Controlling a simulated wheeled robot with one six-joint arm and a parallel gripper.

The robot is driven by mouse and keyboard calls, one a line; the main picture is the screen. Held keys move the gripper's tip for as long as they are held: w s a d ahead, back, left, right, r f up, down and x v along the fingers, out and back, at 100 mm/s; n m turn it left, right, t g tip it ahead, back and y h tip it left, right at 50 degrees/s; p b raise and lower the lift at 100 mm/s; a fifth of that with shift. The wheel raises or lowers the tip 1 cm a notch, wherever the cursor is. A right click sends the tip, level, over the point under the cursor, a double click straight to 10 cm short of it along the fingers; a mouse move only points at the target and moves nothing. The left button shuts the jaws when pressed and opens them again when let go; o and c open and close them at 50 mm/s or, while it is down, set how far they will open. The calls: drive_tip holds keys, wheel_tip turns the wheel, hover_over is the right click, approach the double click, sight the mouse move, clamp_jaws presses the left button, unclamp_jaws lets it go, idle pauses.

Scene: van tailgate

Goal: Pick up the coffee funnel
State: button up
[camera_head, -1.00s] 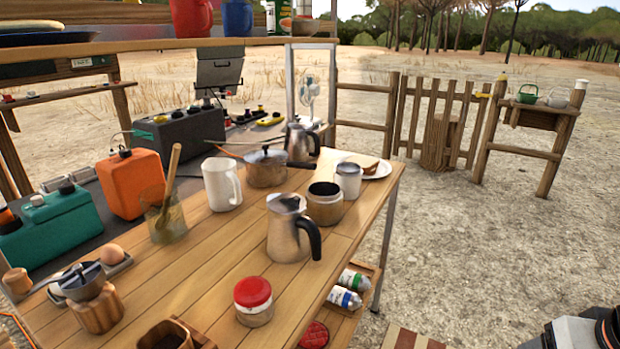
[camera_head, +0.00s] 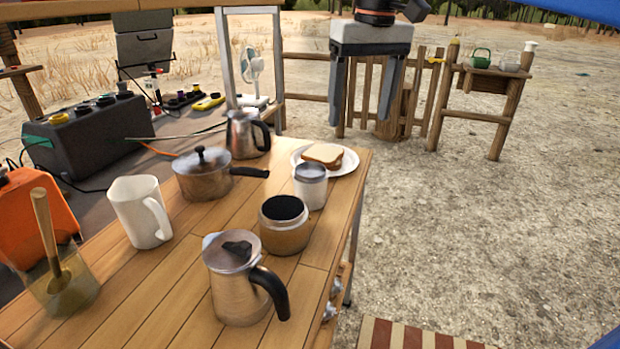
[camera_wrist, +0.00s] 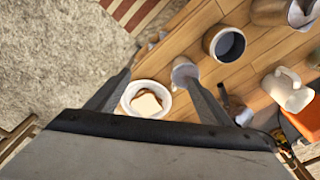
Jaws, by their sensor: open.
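A small pale metal cup with a grey top (camera_head: 310,187) stands on the wooden table near its right edge; it may be the coffee funnel, but I cannot tell for sure. It also seems to show in the wrist view (camera_wrist: 184,70), close to the right finger. My gripper (camera_head: 362,125) hangs fingers down, open and empty, above and to the right of the cup in the head view. Its two dark fingers also show in the wrist view (camera_wrist: 158,75), apart from everything on the table.
A sandwich plate (camera_head: 348,165) is behind the cup, and a brown canister with dark contents (camera_head: 285,235) is in front. A steel pot (camera_head: 236,290), saucepan (camera_head: 204,184), second steel pot (camera_head: 242,135) and white mug (camera_head: 140,212) stand nearby. Open ground lies right of the table.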

wheel_tip(320, 180, up, 5)
drive_tip(key=n+g, duration=0.1)
hover_over(310, 172)
drive_tip(key=s, duration=0.1)
wheel_tip(310, 172, down, 12)
drive_tip(key=shift+s+r, duration=0.1)
drive_tip(key=shift+s, duration=0.05)
drive_tip(key=f, duration=0.4)
drive_tip(key=shift+s, duration=0.4)
drive_tip(key=shift+f, duration=0.65)
drive_tip(key=c, duration=1.1)
